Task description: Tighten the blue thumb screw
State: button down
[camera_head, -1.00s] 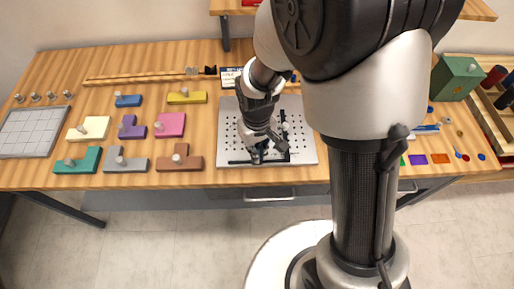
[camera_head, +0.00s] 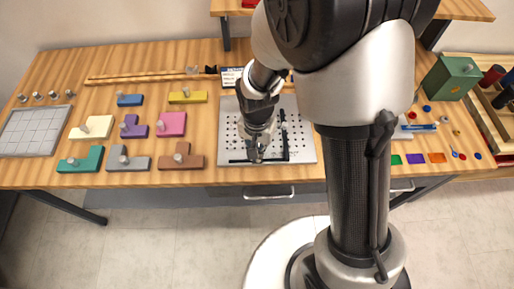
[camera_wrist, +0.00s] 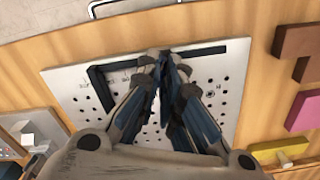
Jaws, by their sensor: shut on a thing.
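My gripper (camera_head: 257,156) points down at the front part of the light perforated plate (camera_head: 229,122). In the wrist view the fingertips (camera_wrist: 168,60) are together beside the black bar (camera_wrist: 205,51) along the plate's edge. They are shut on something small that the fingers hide. I cannot make out the blue thumb screw in either view; its colour and seating do not show. A second black bar (camera_head: 286,143) meets the first at a corner, with a small pale knob (camera_head: 284,125) near its far end.
Coloured blocks with knobs, including a brown one (camera_head: 190,162) and a pink one (camera_head: 171,122), stand left of the plate. A grey gridded tray (camera_head: 30,132) lies further left. A green box (camera_head: 452,77) stands at right. A drawer handle (camera_head: 270,194) is below the front edge.

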jog(key=shift+m, duration=0.6)
jog(key=c, duration=1.8)
grip_release()
jog(key=shift+o, duration=0.2)
notch_tip(320, 180, up, 12)
jog(key=shift+r, duration=0.1)
